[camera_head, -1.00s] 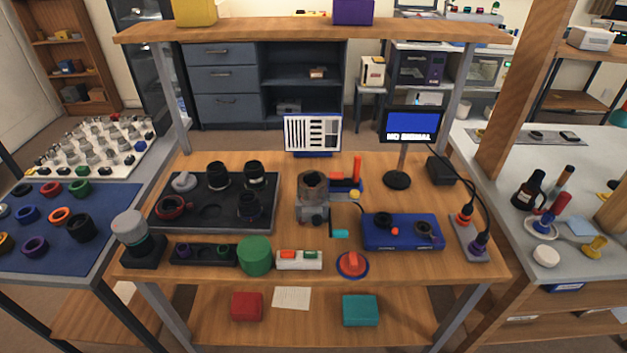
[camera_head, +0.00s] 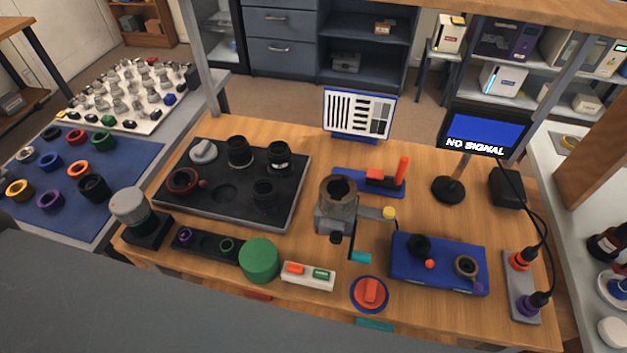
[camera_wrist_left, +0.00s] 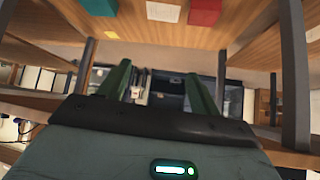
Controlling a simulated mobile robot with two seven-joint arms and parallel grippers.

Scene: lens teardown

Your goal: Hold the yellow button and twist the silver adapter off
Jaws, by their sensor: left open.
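The yellow button (camera_head: 390,212) is a small round knob on the right side of a grey clamp-like fixture (camera_head: 335,218) in the middle of the workbench. The fixture holds an upright cylinder (camera_head: 338,190) with a dark opening and a greyish rim; I cannot tell whether its rim is the silver adapter. My left gripper (camera_wrist_left: 157,85) shows in the left wrist view with two green fingers apart and nothing between them. It is away from the fixture. In the head view a large dark part of my arm crosses the lower left. My right gripper is not in view.
A black tray (camera_head: 215,218) with lens parts lies left of the fixture. A blue box (camera_head: 412,277) and a red knob (camera_head: 369,293) stand to its right and front. A green cylinder (camera_head: 260,260) is near the front edge. A monitor (camera_head: 487,134) reads NO SIGNAL.

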